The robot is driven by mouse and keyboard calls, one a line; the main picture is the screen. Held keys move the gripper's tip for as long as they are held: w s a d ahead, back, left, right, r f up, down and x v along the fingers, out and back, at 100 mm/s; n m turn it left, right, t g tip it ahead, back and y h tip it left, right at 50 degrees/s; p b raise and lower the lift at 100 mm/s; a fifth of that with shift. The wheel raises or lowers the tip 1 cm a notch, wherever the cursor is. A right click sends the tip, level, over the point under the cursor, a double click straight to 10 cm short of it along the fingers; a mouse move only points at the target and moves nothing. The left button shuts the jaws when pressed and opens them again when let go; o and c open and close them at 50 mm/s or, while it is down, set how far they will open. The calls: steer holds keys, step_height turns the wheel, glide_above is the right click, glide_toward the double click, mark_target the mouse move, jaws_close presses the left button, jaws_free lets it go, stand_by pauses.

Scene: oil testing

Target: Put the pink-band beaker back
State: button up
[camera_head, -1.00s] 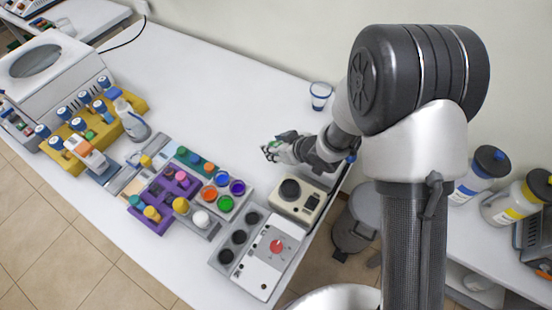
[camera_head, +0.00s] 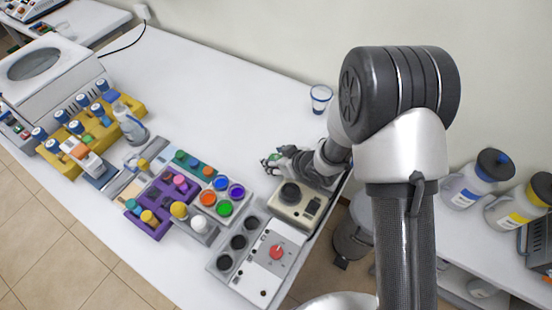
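I cannot make out a beaker with a pink band in the head view. A small clear beaker with a blue band (camera_head: 320,98) stands upright at the back edge of the white table (camera_head: 215,75). My gripper (camera_head: 268,161) is low over the table, left of that beaker and nearer to me, just behind the beige device (camera_head: 297,202). The fingers are small and partly hidden by the wrist, and I cannot tell if they are open or hold anything.
A grey panel with a red knob (camera_head: 277,252) lies at the table's near right end. A purple rack (camera_head: 151,226), coloured caps and a yellow rack (camera_head: 103,142) with a flask (camera_head: 130,125) stand to the left. The table's back middle is clear.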

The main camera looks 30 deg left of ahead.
steer(key=shift+o, duration=0.9)
steer(key=shift+r, duration=0.25)
steer(key=p+v, duration=0.3)
steer(key=v, duration=0.9)
steer(key=shift+w, duration=0.1)
